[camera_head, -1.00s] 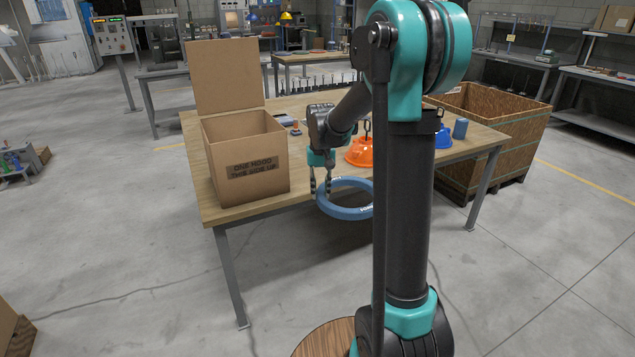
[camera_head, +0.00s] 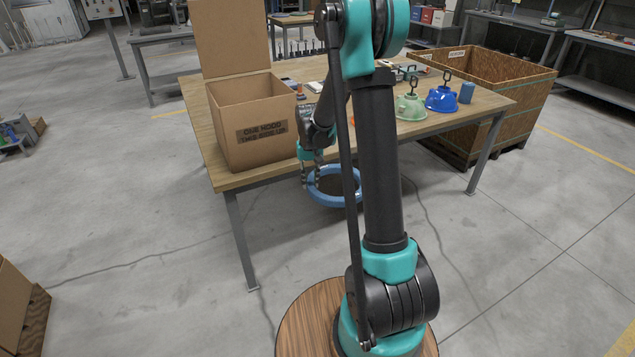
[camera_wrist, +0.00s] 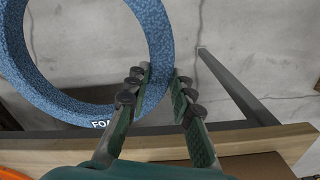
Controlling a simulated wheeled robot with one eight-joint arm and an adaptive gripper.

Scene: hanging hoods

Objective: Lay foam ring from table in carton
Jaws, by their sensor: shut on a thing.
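A blue foam ring (camera_head: 326,197) hangs in front of the table's near edge, below the tabletop's height in the head view. My gripper (camera_head: 311,182) is shut on the ring's left side. In the wrist view the ring (camera_wrist: 60,103) fills the upper left, and my gripper's fingers (camera_wrist: 160,88) stand on either side of its rim. The open carton (camera_head: 262,149), marked "ONE HOOD THIS SIDE UP", stands on the left end of the table with its back flap up. The carton's inside floor is hidden from here.
The wooden table (camera_head: 440,125) also holds a green hood (camera_head: 409,106), a blue hood (camera_head: 441,97) and a blue cylinder (camera_head: 466,92). An orange hood is mostly hidden behind my arm. A large wooden crate (camera_head: 515,85) stands at the right. The floor in front is clear.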

